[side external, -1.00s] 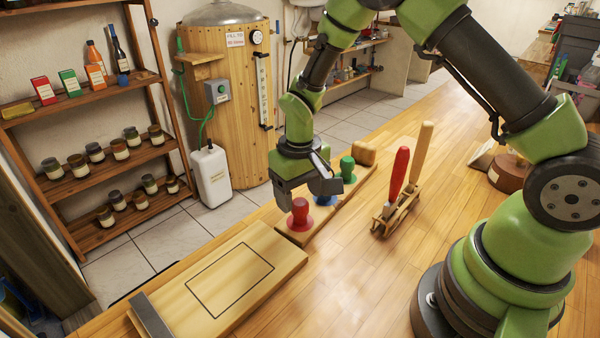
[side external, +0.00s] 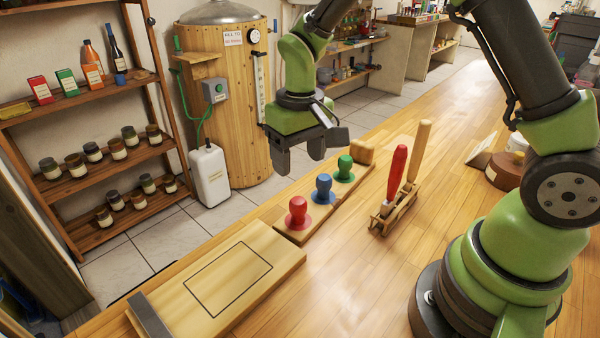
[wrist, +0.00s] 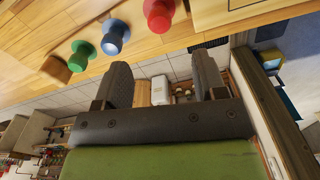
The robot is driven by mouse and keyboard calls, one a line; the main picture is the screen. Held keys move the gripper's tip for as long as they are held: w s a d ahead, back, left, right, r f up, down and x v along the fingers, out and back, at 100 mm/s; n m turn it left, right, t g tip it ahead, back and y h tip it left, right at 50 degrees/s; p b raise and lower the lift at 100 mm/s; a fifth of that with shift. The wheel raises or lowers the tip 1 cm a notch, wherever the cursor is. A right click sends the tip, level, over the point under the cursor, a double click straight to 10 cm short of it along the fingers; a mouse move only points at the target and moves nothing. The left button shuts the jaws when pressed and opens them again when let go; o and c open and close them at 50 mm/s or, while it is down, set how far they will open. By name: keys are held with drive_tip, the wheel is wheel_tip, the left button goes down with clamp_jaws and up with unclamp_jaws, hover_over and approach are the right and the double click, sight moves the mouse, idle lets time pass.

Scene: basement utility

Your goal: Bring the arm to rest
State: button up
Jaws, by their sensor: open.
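My gripper (side external: 301,163) is open and empty. It hangs in the air above and behind the row of stamps, apart from them. In the wrist view my gripper (wrist: 160,85) shows its two fingers spread with nothing between them. A red stamp (side external: 298,213), a blue stamp (side external: 323,189) and a green stamp (side external: 345,168) stand upright in a row on a wooden strip (side external: 298,236). In the wrist view the red stamp (wrist: 158,14), blue stamp (wrist: 115,36) and green stamp (wrist: 84,53) lie beyond the fingers.
A wooden board (side external: 180,290) with a drawn black rectangle lies at the front left of the bench. A rack (side external: 380,225) with a red-handled tool (side external: 397,172) and a wooden-handled tool (side external: 419,150) stands right of the stamps.

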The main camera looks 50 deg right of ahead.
drive_tip(key=s+r+m+t+y, duration=0.1)
drive_tip(key=s+r+t, duration=0.1)
drive_tip(key=s+r, duration=0.35)
drive_tip(key=s+r+t, duration=0.2)
drive_tip(key=s+r, duration=0.1)
drive_tip(key=r, duration=0.5)
drive_tip(key=s+r+m+t+y, duration=0.1)
drive_tip(key=s+r+t, duration=0.2)
drive_tip(key=s, duration=0.6)
drive_tip(key=shift+s+a, duration=0.25)
drive_tip(key=shift+a, duration=0.05)
